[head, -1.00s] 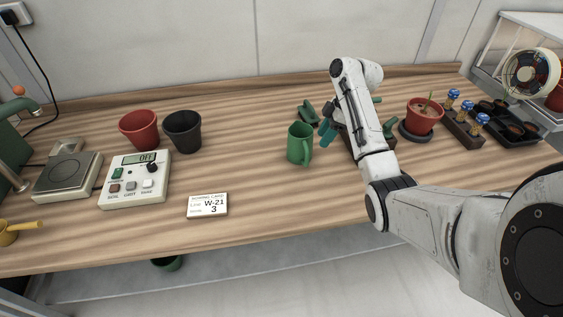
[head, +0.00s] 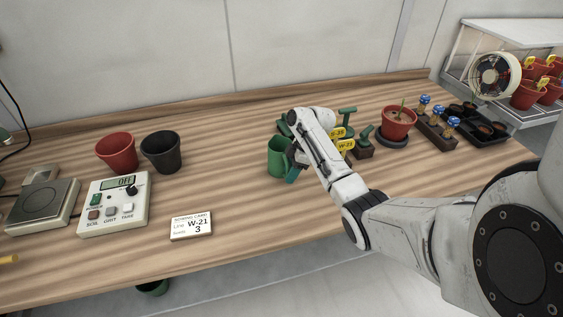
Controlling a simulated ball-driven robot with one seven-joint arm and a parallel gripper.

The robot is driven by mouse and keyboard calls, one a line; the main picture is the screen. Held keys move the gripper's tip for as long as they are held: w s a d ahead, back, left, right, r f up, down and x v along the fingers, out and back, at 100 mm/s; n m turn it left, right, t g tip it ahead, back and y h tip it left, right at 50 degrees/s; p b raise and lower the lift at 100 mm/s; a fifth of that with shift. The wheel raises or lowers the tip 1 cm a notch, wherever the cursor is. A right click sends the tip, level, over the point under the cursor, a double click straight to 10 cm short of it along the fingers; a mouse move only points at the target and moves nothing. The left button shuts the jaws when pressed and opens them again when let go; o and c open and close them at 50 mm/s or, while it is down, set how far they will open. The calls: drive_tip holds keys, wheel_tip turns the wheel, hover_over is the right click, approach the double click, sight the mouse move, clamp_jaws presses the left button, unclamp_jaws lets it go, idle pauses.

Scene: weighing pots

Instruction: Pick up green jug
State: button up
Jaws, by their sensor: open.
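The green jug (head: 276,157) stands upright on the wooden bench, just left of my arm. Its handle side faces my gripper. My gripper (head: 291,172) is open, with its teal fingers low at the jug's right side. The fingers overlap the jug's handle in the picture. I cannot tell whether they touch it or sit around it. My white wrist hides part of the gripper and the bench behind it.
A red pot (head: 117,152) and a black pot (head: 161,151) stand left, behind a control box (head: 114,205) and scale (head: 42,203). A card (head: 191,226) lies in front. Yellow tags (head: 345,145) and a potted seedling (head: 397,124) are right of my arm.

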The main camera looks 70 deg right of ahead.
clamp_jaws()
idle(0.4)
